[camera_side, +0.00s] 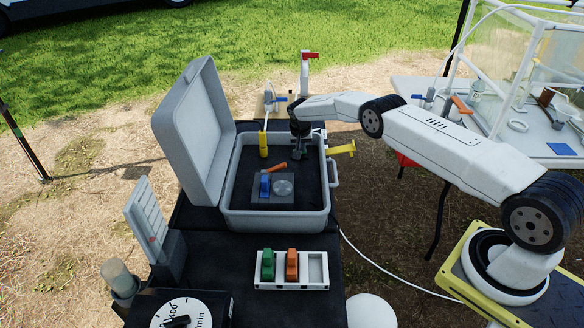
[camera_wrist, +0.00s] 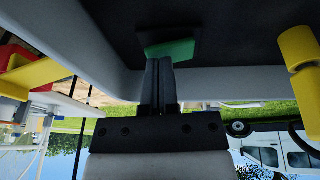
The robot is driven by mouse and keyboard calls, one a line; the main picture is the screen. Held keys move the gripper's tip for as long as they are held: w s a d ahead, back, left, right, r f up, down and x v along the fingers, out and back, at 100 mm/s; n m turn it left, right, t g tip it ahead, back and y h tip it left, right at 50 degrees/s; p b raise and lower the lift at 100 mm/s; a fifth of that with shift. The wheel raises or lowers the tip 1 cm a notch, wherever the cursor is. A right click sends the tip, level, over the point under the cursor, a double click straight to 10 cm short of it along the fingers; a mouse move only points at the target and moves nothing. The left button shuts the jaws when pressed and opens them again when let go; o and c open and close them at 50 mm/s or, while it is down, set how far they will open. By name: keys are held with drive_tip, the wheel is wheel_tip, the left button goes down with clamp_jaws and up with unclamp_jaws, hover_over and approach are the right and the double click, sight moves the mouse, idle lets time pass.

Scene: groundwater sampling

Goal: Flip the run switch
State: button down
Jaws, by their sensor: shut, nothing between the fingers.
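A green piece on a dark plate, which looks like the run switch (camera_wrist: 170,49), shows just beyond my fingertips in the wrist view. My gripper (camera_wrist: 159,62) is shut and empty, its tips close to the green piece's near edge; I cannot tell whether they touch it. In the side view my gripper (camera_side: 302,134) is at the far right part of the open grey case (camera_side: 275,221), pointing down. The switch is not visible there; my gripper and wrist seem to hide it.
Inside the case are a yellow cylinder (camera_side: 263,144), an orange lever (camera_side: 275,168) and a blue part (camera_side: 265,185) beside a round gauge (camera_side: 283,187). A yellow handle (camera_side: 342,149) sticks out at the case's right. A white rack (camera_side: 318,270) stands in front.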

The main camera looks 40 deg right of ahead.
idle(0.3)
drive_tip(key=shift+s+d+f+t+y, duration=0.1)
drive_tip(key=shift+f+t+y, duration=0.2)
drive_tip(key=shift+f, duration=0.05)
drive_tip(key=shift+w+a+r, duration=0.1)
drive_tip(key=shift+w+a, duration=0.45)
drive_tip(key=shift+a, duration=0.05)
drive_tip(key=shift+r, duration=0.1)
idle(0.5)
drive_tip(key=shift+w+a+r, duration=0.15)
drive_tip(key=shift+r, duration=0.95)
drive_tip(key=shift+w+a+r, duration=0.15)
drive_tip(key=shift+r, duration=0.95)
drive_tip(key=v, duration=0.9)
drive_tip(key=shift+a+r, duration=0.2)
drive_tip(key=shift+a, duration=0.15)
drive_tip(key=shift+f, duration=0.1)
